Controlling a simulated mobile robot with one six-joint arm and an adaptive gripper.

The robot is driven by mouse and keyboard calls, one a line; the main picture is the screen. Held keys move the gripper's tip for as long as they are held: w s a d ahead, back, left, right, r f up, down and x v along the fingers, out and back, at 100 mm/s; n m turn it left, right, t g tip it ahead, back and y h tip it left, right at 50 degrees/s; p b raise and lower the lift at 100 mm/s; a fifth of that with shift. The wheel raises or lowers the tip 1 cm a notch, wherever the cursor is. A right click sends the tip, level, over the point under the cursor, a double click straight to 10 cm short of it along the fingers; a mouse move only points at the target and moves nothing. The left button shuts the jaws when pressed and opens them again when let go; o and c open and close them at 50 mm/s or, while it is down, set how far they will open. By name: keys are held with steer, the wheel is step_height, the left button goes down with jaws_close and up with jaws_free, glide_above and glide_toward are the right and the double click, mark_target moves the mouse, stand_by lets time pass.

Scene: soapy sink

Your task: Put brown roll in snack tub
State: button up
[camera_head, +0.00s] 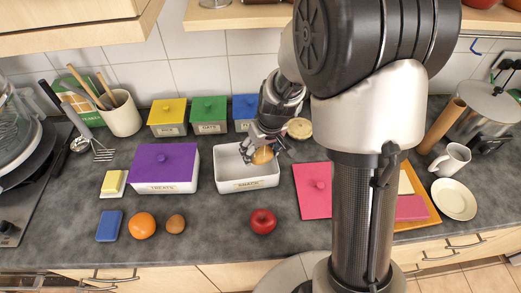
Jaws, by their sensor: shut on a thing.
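The brown roll (263,156) is between the fingers of my gripper (262,149), which is shut on it. The roll appears over the right half of the white open snack tub (235,185). I cannot tell whether the roll touches the tub's floor or hangs above it. The tub stands on the grey counter with its label facing front. The part of its interior that shows looks empty. The gripper and roll hide part of the tub's back right side.
A purple-lidded treats tub (163,162) stands left of the snack tub. A pink lid (314,190) lies to its right. A red apple (263,221), an orange (142,225) and a kiwi (175,222) sit in front. Yellow (167,117) and green (209,114) lidded boxes stand behind.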

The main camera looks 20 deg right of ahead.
steer(key=o, duration=1.1)
steer(key=shift+w+a+r+p+v, duration=0.15)
steer(key=shift+w+p+v, duration=0.3)
steer(key=shift+p+v, duration=1.3)
steer(key=shift+w+a+r+p+v, duration=0.15)
steer(key=shift+w+p+v, duration=0.25)
steer(key=shift+p+v, duration=1.3)
steer(key=shift+w+a+r+p+v, duration=0.15)
steer(key=shift+w+p+v, duration=0.6)
steer(key=shift+v, duration=1.6)
steer(key=shift+s+f, duration=0.15)
steer(key=shift+s, duration=0.15)
steer(key=s+a+r+t+b, duration=0.1)
steer(key=s+r+b, duration=0.3)
steer(key=s+r, duration=0.55)
steer(key=s+b, duration=0.1)
steer(key=s, duration=0.3)
steer(key=s+m+b, duration=0.1)
steer(key=s, duration=0.4)
steer(key=s+d+f+m+t+h+b, duration=0.1)
steer(key=s+b, duration=0.1)
steer(key=s, duration=0.3)
steer(key=shift+s, duration=0.2)
